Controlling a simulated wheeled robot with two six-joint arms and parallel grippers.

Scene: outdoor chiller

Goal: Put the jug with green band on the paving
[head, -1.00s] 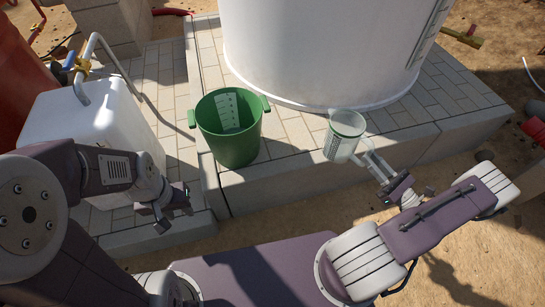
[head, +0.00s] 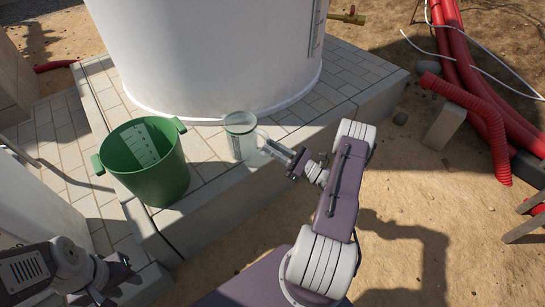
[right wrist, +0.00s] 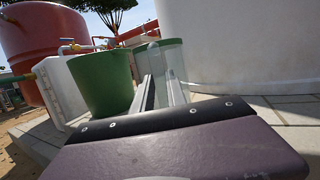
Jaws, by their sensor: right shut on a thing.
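The clear jug with a green band (head: 238,143) is upright at the paved ledge in front of the white tank. My right gripper (head: 265,146) is shut on it from its right side. The jug also shows between the fingers in the right wrist view (right wrist: 174,62). I cannot tell whether its base touches the paving (head: 207,148). My left gripper (head: 112,281) is open and empty, low at the left, apart from everything.
A green bucket (head: 165,178) stands left of the jug on the ledge. The large white tank (head: 210,50) rises behind. Red hoses (head: 490,120) and a block (head: 444,126) lie on the sand at right. Bare paving lies right of the jug (head: 335,80).

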